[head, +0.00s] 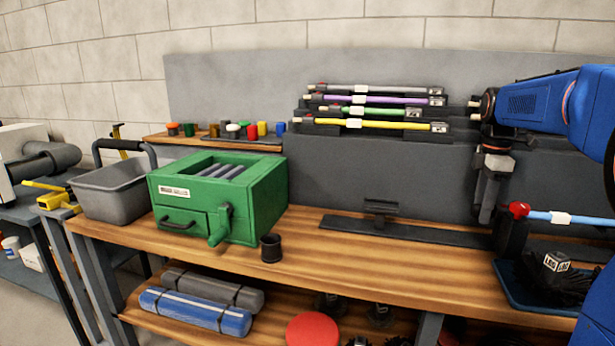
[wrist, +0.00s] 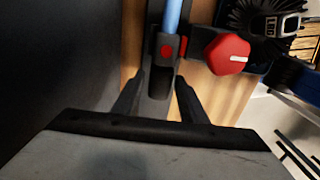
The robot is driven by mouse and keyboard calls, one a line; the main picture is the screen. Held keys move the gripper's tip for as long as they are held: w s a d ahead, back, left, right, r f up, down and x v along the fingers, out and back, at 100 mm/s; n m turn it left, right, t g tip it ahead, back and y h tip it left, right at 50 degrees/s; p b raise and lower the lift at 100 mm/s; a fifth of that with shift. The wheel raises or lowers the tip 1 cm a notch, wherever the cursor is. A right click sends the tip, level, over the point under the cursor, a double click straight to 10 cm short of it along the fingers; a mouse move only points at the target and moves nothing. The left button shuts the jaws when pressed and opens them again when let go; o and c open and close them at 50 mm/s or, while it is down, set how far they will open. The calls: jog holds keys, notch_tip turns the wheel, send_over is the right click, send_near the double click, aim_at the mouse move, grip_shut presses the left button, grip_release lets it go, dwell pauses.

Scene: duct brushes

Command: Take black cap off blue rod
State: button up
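The blue rod (head: 580,219) lies level at the right end of the bench, held in a dark stand (head: 513,238) with a red knob (head: 518,209). In the wrist view the blue rod (wrist: 172,15) runs down from the top edge into black parts beside the red knob (wrist: 227,52). A dark piece lies at the rod's end; I cannot tell which part of it is the black cap and which is the stand. My gripper (head: 486,212) points down left of the stand. In the wrist view its two fingers (wrist: 160,80) are apart, near the dark piece.
A dark flat base (head: 400,233), a black cup (head: 270,247) and a green box (head: 265,195) stand farther left. A rack of coloured rods (head: 380,124) is behind. The front middle bench is clear.

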grip_shut()
jog(key=shift+w+a, duration=0.1)
jog(key=shift+a, duration=0.15)
jog(key=shift+w+a, duration=0.2)
jog(key=shift+a, duration=0.5)
jog(key=shift+w+a, duration=0.2)
jog(key=shift+a, duration=0.55)
jog(key=shift+w+a, duration=0.2)
jog(key=shift+a, duration=0.5)
notch_tip(320, 180, up, 8)
jog(key=a, duration=0.1)
jog(key=shift+w+a, duration=0.2)
jog(key=shift+a, duration=0.05)
dwell(0.6)
